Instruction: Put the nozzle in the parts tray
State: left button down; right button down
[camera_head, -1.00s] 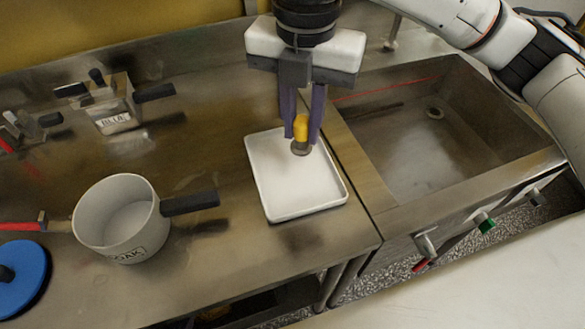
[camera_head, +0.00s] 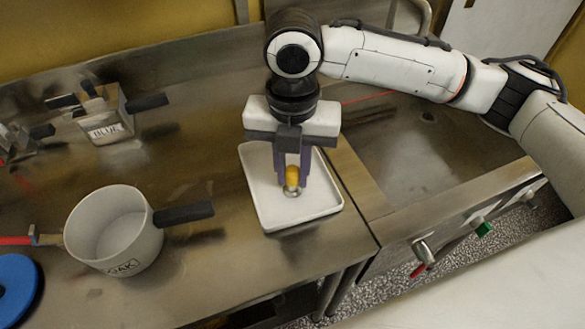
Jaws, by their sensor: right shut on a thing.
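The nozzle (camera_head: 291,178) has a yellow-orange upper part and a metallic lower end. My right gripper (camera_head: 291,177) is shut on it, one purple finger on each side. The white parts tray (camera_head: 309,213) lies on the steel counter, left of the sink. The nozzle is upright over the middle of the tray, with its lower end very near or at the tray floor; I cannot tell whether they touch. The gripper body hides the tray's back part. My left gripper is not in view.
A white pot (camera_head: 115,230) with a dark handle (camera_head: 184,213) pointing toward the tray stands at left. A metal box (camera_head: 106,113) stands behind it. A blue lid (camera_head: 14,289) lies at lower left. The steel sink (camera_head: 400,150) is right of the tray, partly behind my arm.

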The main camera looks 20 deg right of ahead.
aim_at(292, 168)
jog(key=c, duration=1.6)
grip_release()
jog(key=shift+f, duration=0.1)
jog(key=shift+o, duration=0.2)
notch_tip(292, 168, up, 12)
jog(key=shift+r, duration=0.2)
